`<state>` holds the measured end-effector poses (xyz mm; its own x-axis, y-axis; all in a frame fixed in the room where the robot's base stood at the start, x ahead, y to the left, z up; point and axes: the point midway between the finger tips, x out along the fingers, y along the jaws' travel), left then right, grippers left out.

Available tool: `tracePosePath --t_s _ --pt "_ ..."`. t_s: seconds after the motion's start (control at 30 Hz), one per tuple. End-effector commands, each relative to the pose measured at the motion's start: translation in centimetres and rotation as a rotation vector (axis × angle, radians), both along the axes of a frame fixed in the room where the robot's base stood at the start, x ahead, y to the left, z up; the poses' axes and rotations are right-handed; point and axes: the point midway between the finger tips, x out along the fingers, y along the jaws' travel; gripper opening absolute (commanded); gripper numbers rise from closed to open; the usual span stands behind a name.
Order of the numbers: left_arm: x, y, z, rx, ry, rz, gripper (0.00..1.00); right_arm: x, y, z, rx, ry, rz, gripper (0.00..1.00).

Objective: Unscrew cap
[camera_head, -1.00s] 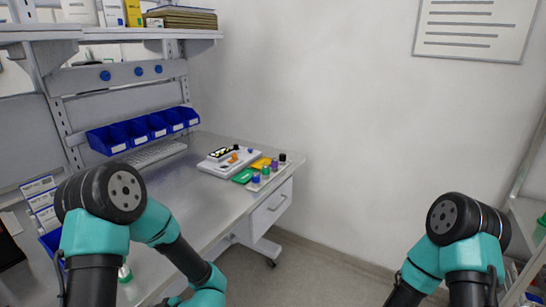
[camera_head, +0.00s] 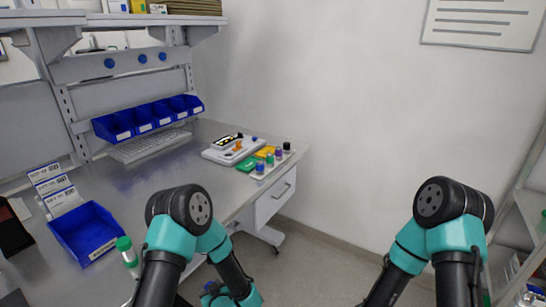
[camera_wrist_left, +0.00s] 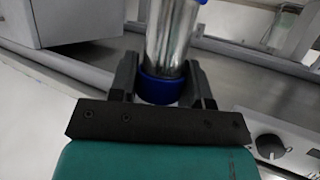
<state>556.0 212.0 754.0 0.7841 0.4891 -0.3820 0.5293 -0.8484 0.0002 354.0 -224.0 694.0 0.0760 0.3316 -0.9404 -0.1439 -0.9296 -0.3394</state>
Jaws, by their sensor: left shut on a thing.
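In the left wrist view my left gripper (camera_wrist_left: 162,78) is shut on the blue-ended part of a shiny metallic cylinder (camera_wrist_left: 171,38). A blue cap or collar (camera_wrist_left: 160,88) sits between its two dark fingers, and a second blue bit shows at the cylinder's top edge. I cannot tell which end is the cap. In the head view a green-capped tube or bottle (camera_head: 126,250) stands on the bench beside my left arm. My right arm shows at the right, but its gripper is out of the picture.
On the bench (camera_head: 130,190) are a blue tray (camera_head: 88,234), a keyboard (camera_head: 150,146), a white device (camera_head: 233,151) and a rack of several coloured-cap vials (camera_head: 272,162). Blue bins (camera_head: 148,118) hang behind. Open floor lies between my arms.

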Motion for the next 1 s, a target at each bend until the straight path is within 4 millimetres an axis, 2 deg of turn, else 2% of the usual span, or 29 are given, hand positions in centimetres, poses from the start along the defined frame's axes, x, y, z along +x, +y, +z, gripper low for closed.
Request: tracePosePath --t_s 0.4,0.6,1.0 --pt "3.7 0.4 -3.1 -0.001 0.003 -0.355 0.01 0.0 0.0 0.0 0.000 0.000 -0.001 0.60" --pt "4.9 0.0 -4.3 0.000 0.001 -0.503 0.01 0.0 0.0 0.0 0.000 0.000 -0.001 0.60" --pt "5.3 -0.2 -4.7 0.000 0.001 -0.560 0.01 0.0 0.0 0.0 0.000 0.000 -0.001 0.60"
